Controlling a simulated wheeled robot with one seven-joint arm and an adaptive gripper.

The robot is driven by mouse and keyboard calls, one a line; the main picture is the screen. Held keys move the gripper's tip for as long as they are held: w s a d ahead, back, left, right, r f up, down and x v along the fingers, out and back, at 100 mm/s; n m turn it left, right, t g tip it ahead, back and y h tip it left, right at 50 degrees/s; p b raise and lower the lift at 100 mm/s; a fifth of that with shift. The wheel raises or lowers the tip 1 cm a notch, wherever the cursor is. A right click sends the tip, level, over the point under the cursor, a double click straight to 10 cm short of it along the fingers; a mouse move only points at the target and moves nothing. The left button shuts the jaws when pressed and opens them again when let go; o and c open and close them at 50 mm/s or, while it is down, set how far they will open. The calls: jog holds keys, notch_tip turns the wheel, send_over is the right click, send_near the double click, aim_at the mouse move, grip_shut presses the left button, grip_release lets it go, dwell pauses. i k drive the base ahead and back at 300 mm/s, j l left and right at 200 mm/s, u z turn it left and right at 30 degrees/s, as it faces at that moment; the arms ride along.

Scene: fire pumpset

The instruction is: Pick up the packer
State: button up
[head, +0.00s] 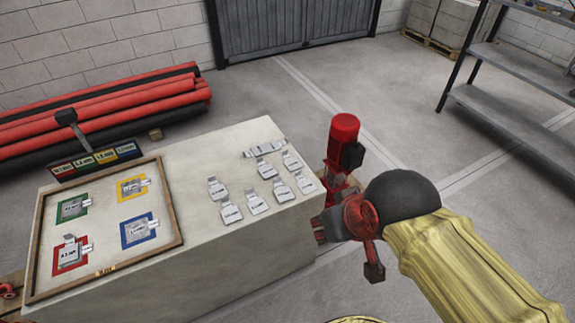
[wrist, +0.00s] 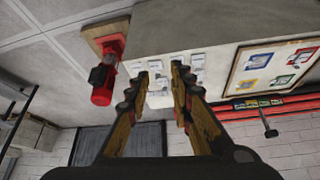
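Several silver-grey packers, flat plates with a tab and dark print, lie on the right part of the pale block table. One packer (head: 257,203) is near the front of the group, with another packer (head: 305,183) near the right edge. I cannot tell which one is meant. My gripper (head: 319,228) is beside the table's right edge in the head view, with nothing seen in it. In the wrist view my gripper (wrist: 160,82) has its two fingers apart, and packers (wrist: 155,66) show beyond and between the fingertips. The fingers hide part of the group.
A wood-framed board (head: 176,195) with red, green, yellow and blue squares holding plates lies on the table's left. A colour-labelled rack (head: 97,160) stands behind it. A red pump (head: 343,140) stands just right of the table. Red pipes (head: 100,105) lie behind; shelving (head: 510,110) is far right.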

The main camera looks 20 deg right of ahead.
aim_at(267, 171)
jog(key=i+l+u, duration=0.1)
jog(key=i+u, duration=0.25)
jog(key=i, duration=0.85)
